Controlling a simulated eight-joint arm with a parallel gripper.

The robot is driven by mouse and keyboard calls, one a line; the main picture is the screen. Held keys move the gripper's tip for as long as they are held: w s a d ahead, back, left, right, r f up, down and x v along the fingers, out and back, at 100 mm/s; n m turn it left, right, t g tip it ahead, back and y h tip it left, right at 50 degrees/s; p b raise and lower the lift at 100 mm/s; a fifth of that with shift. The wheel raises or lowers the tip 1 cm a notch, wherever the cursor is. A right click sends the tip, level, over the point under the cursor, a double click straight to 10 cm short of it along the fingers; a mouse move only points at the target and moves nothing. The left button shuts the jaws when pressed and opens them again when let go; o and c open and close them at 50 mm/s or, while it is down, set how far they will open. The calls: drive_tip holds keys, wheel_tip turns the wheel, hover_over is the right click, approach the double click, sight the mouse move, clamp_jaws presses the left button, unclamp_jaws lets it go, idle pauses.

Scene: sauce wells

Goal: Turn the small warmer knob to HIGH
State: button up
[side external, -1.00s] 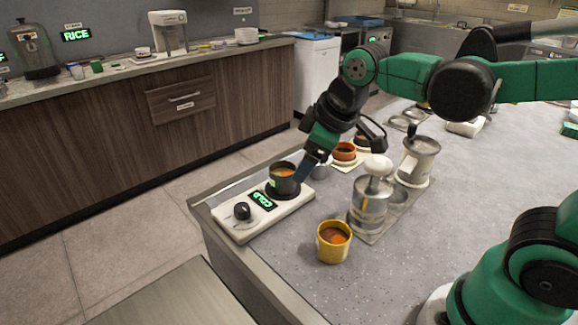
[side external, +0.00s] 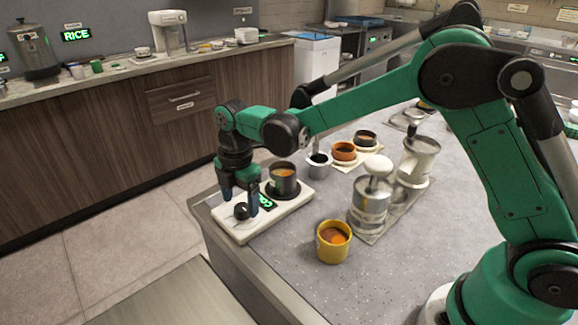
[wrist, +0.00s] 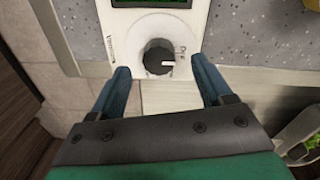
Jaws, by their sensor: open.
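The small warmer (side external: 228,228) is a white slab at the counter's left corner. Its black knob (side external: 241,211) stands on the front part; in the wrist view the knob (wrist: 158,58) shows a white pointer mark aimed right. A green-lit display (side external: 268,201) lies behind it, partly covered by a finger, so I cannot read it. My gripper (side external: 239,203) points down over the knob, open, with one blue finger on each side. In the wrist view my gripper (wrist: 162,82) shows gaps between fingers and knob.
A yellow cup (side external: 333,252) of orange-brown sauce stands right of the warmer. A metal pump dispenser (side external: 369,205), a second metal container (side external: 417,160) and several small pots stand behind. The counter edge (side external: 237,262) is close in front of the warmer.

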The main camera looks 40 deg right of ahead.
drive_tip(key=shift+f, duration=0.8)
clamp_jaws()
